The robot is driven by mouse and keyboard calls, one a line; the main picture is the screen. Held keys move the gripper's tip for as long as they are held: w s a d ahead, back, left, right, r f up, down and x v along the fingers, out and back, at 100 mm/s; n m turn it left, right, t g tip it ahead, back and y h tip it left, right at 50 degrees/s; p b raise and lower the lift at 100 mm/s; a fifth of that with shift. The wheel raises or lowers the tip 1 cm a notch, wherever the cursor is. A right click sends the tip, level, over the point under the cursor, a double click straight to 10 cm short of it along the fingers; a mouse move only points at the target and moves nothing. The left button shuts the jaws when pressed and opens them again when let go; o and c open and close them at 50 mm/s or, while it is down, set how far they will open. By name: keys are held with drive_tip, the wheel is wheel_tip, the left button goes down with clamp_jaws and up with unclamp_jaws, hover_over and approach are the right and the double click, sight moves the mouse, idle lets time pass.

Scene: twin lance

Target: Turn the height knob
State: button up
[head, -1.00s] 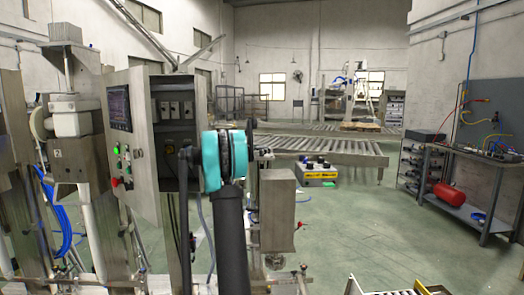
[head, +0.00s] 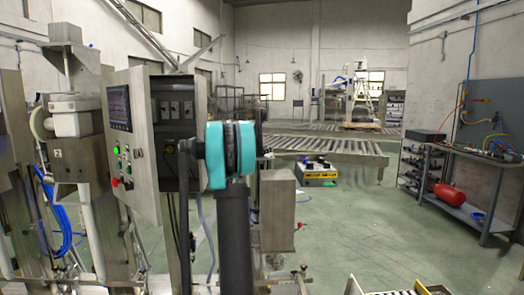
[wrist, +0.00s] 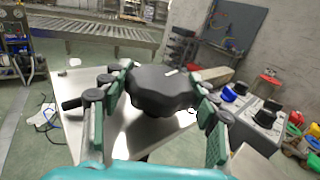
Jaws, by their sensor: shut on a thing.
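In the wrist view, a large black lobed knob (wrist: 160,92) with a white mark on top sits between the two fingers of my gripper (wrist: 160,100). The gripper is shut on the knob, with green pads along both sides of it. Below the knob is a bright metal plate (wrist: 75,88). In the head view my arm's teal joint hides the gripper, and I cannot make out the knob there.
A control cabinet (head: 140,150) with its door open stands left of my arm in the head view. A steel box (head: 277,205) stands just right of my arm. A roller conveyor (head: 330,148) lies behind. The green floor at centre right is clear.

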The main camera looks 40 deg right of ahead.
idle(0.3)
drive_tip(key=o, duration=1.2)
drive_tip(key=shift+c, duration=0.2)
drive_tip(key=v, duration=1.2)
drive_tip(key=shift+s, duration=0.1)
